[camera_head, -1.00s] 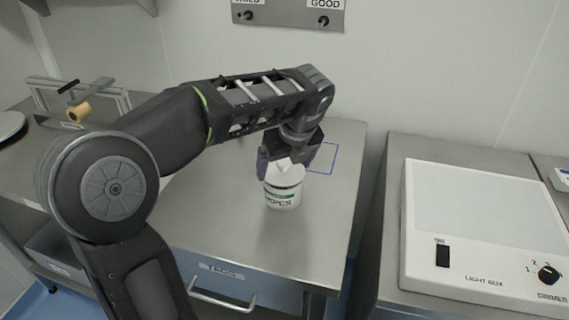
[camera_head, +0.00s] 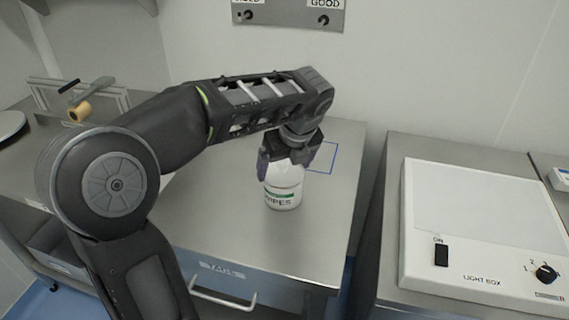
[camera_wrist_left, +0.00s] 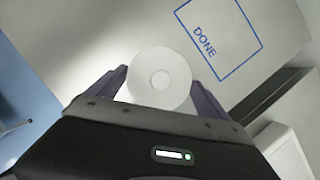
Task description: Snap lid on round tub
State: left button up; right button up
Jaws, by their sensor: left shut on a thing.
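The round white tub (camera_head: 283,198), with a green band and "WIPES" print, stands upright on the steel table. My left gripper (camera_head: 284,168) points down right over it, its dark fingers at either side of its top. In the left wrist view the round white lid (camera_wrist_left: 176,92), with a small raised ring at its middle, sits between the two fingers, and the gripper is shut on it. The lid is at the tub's top; the fingers partly cover the joint, so I cannot tell whether it is fully seated. My right gripper is not in view.
A blue "DONE" outline (camera_head: 334,158) is marked on the table behind and right of the tub. A light box (camera_head: 470,281) stands on the bench to the right. A metal fixture with a tan roller (camera_head: 79,111) is at the left. The table front is clear.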

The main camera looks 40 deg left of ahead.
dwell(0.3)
pick_arm(q)
jog(key=o, duration=1.1)
jog(key=shift+c, duration=0.2)
notch_tip(320, 180, up, 5)
jog(key=p, duration=0.5)
jog(key=shift+r+p, duration=1)
jog(key=shift+p, duration=0.05)
jog(key=shift+c, duration=0.4)
grip_shut()
